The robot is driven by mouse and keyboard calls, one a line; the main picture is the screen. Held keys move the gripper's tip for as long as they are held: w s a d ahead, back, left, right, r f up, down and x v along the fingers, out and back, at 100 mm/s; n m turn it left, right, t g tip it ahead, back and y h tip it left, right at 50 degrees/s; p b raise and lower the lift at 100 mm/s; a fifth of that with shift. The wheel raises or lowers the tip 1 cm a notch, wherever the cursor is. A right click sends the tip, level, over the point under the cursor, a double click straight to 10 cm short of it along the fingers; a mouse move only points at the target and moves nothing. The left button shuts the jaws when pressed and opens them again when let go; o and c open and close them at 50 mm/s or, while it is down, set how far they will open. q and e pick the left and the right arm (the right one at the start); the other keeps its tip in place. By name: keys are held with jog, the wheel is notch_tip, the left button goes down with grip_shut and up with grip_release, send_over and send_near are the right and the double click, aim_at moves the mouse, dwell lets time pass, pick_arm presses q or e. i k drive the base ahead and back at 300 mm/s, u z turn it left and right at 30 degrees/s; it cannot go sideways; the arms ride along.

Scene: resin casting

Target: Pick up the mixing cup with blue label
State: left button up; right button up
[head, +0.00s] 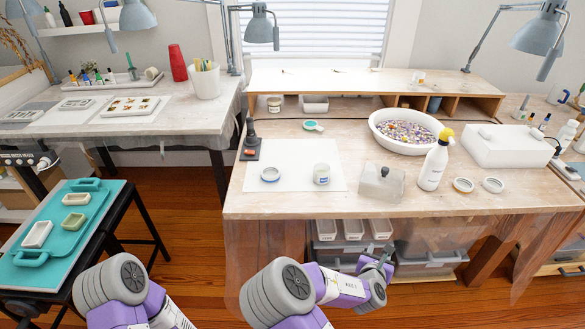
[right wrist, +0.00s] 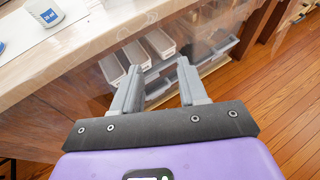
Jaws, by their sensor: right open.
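The mixing cup with a blue label (head: 321,174) stands upright on a white sheet on the wooden workbench. It also shows at the top left of the right wrist view (right wrist: 46,13), cut by the frame edge. My right gripper (head: 377,266) is open and empty, in front of the bench and below its top. In the right wrist view its two fingers (right wrist: 158,82) stand apart, with grey bins behind them and the cup off to the upper left. My left arm shows at the bottom of the head view, but its gripper does not.
A low white ring with blue (head: 270,174) lies left of the cup on the white sheet (head: 293,158). The bench's front edge (head: 400,212) lies between my right gripper and the cup.

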aim_at(322, 174)
jog(key=u, duration=0.35)
jog(key=i, duration=1)
jog(key=z, duration=0.05)
